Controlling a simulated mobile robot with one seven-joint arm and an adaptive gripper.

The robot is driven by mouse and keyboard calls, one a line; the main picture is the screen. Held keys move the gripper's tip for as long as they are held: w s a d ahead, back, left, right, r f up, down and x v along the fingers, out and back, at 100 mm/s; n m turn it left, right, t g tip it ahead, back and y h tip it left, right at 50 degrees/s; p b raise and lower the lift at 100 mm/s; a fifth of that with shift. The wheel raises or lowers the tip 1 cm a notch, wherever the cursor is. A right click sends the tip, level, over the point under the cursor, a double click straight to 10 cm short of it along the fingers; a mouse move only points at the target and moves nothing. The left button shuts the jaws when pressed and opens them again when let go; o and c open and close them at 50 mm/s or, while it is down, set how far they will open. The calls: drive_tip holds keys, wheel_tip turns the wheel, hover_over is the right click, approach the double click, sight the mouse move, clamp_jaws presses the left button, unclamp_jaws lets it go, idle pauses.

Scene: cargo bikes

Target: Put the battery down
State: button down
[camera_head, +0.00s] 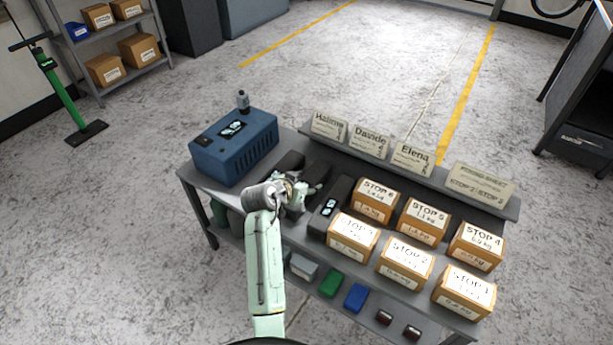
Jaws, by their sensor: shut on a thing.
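My gripper (308,190) is over the left-middle part of the grey table (219,188), just right of the blue box. It is shut on a dark block, taken to be the battery (318,173), which is largely hidden by my gripper and wrist. A gap between this battery and the tabletop cannot be made out. A second dark block (341,190) with a small pale label lies on the table just right of my gripper. Another dark shape (289,163) shows behind my wrist, beside the blue box.
Several labelled cartons (352,238) fill the right side. Name cards (370,141) stand along the raised back ledge. Small coloured boxes (330,284) sit on the lower shelf.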

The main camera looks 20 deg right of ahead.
drive_tip(key=shift+w+r, duration=0.1)
drive_tip(key=shift+r, duration=0.1)
drive_tip(key=shift+f, duration=0.1)
drive_tip(key=c, duration=0.7)
unclamp_jaws()
drive_tip(key=shift+f, duration=0.2)
drive_tip(key=shift+r, duration=0.2)
wheel_tip(320, 180, up, 7)
drive_tip(key=b, duration=0.2)
hover_over(287, 206)
drive_tip(key=shift+f, duration=0.15)
